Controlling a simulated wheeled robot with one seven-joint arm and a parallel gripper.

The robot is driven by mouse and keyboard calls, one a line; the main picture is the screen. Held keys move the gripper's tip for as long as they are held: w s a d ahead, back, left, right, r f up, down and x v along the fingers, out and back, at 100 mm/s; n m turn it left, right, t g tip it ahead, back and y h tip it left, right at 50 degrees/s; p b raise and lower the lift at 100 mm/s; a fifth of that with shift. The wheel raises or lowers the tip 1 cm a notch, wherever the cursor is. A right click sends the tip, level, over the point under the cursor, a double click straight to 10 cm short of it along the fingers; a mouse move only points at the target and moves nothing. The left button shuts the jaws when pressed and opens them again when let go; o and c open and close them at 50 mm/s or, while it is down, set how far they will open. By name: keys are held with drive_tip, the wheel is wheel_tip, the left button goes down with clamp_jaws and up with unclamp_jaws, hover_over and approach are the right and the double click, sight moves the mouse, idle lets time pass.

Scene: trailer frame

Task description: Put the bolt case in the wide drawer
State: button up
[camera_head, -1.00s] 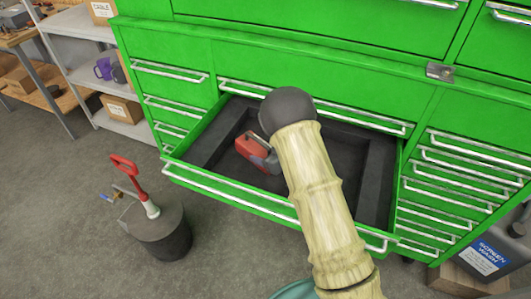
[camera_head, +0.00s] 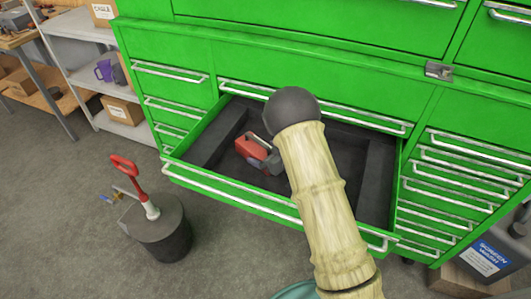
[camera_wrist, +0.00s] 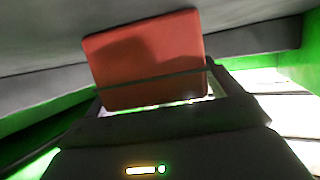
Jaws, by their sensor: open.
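The bolt case (camera_head: 250,150), a red box, sits inside the open wide drawer (camera_head: 230,197), left of its middle. In the wrist view the red case (camera_wrist: 145,55) fills the upper middle, with a dark seam across it. My gripper (camera_head: 270,158) is open and low in the drawer, close against the case's right side. In the wrist view my gripper (camera_wrist: 158,98) has its dark fingers at the near edge of the case. My arm hides part of the drawer's middle, and I cannot tell whether the fingers touch the case.
The drawer belongs to a green cabinet (camera_head: 290,60) with several closed drawers. A dark bucket (camera_head: 160,235) with a red-handled tool stands on the floor at left. A screen wash container (camera_head: 490,250) stands at right. Shelves (camera_head: 75,75) are at far left. The drawer's right part looks clear.

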drive_tip(key=shift+s+f+p, duration=0.25)
drive_tip(key=shift+f+p, duration=0.15)
drive_tip(key=shift+s+d+r, duration=0.1)
drive_tip(key=shift+d, duration=0.2)
drive_tip(key=v, duration=0.7)
drive_tip(key=r+v, duration=0.1)
drive_tip(key=v, duration=0.3)
